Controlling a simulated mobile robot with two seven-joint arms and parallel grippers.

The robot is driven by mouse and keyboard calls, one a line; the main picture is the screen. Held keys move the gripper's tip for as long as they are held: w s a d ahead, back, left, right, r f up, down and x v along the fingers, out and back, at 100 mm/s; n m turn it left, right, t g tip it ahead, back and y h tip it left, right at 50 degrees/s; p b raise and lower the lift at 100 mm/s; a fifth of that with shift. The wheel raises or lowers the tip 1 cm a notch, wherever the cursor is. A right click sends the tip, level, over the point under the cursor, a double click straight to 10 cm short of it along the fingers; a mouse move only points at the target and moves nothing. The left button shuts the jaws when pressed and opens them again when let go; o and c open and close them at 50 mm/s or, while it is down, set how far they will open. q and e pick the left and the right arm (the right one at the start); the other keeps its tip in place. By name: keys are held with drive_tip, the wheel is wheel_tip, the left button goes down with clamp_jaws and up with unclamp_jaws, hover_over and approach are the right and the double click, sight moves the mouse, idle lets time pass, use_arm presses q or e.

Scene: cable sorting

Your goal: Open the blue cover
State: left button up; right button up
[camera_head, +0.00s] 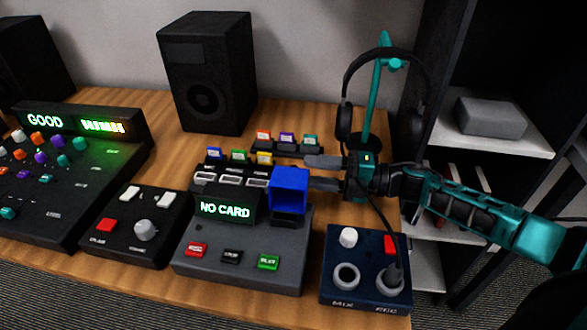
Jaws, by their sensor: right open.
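The blue cover (289,188) stands on the right side of a dark grey device (245,255), beside its green "NO CARD" display (225,211). A dark opening shows just below the cover's front. My right gripper (316,174) comes in from the right with its two grey fingers apart. The fingers point left, one behind the cover's upper right and the other close to its right side. I cannot tell whether the nearer finger touches the cover. My left gripper is not in view.
Small coloured cards (239,156) stand behind the device. A dark blue box with knobs (366,268) is at front right. A headphone stand (376,95) rises behind my right gripper. A black speaker (206,75) stands at the back, and a mixer (60,180) is at left.

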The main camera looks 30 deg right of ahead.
sight(294, 169)
drive_tip(key=x, duration=0.5)
clamp_jaws()
idle(0.3)
